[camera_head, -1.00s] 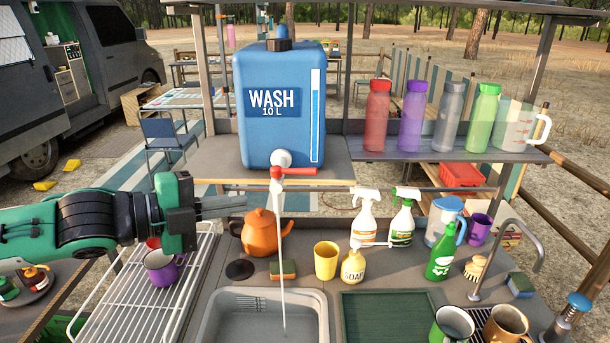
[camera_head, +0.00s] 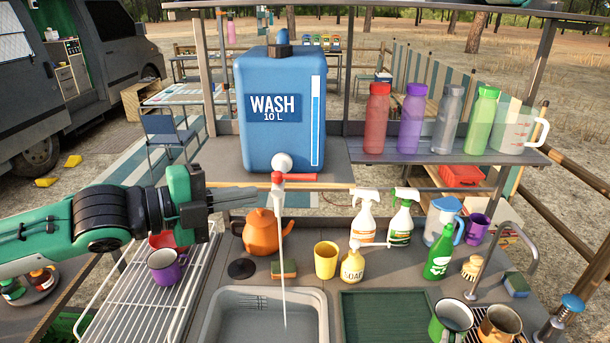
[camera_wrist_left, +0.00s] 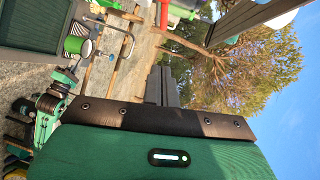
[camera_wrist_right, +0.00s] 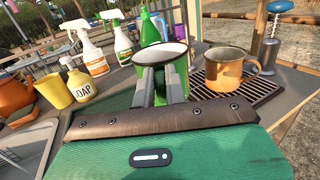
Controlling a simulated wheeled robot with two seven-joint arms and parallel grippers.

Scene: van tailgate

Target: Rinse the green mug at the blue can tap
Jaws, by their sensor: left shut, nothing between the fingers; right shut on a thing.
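The green mug (camera_head: 449,322) stands upright at the front right, with its dark opening facing up. In the right wrist view the green mug (camera_wrist_right: 176,56) is close, and my right gripper (camera_wrist_right: 160,78) is shut on its near side. The right gripper does not show in the head view. The blue can (camera_head: 282,110), marked WASH, stands on the shelf. Its white tap (camera_head: 282,162) has a red lever (camera_head: 300,177), and a thin pale stream falls from it into the grey sink (camera_head: 215,315). My left gripper (camera_head: 245,196) is shut and empty, left of the stream.
A copper mug (camera_head: 500,325) stands right of the green one. An orange teapot (camera_head: 262,235), yellow cup (camera_head: 326,260), soap bottle (camera_head: 352,267) and spray bottles (camera_head: 364,220) line the back. A purple mug (camera_head: 165,268) is on the wire rack (camera_head: 130,305). A curved faucet (camera_head: 485,262) rises at right.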

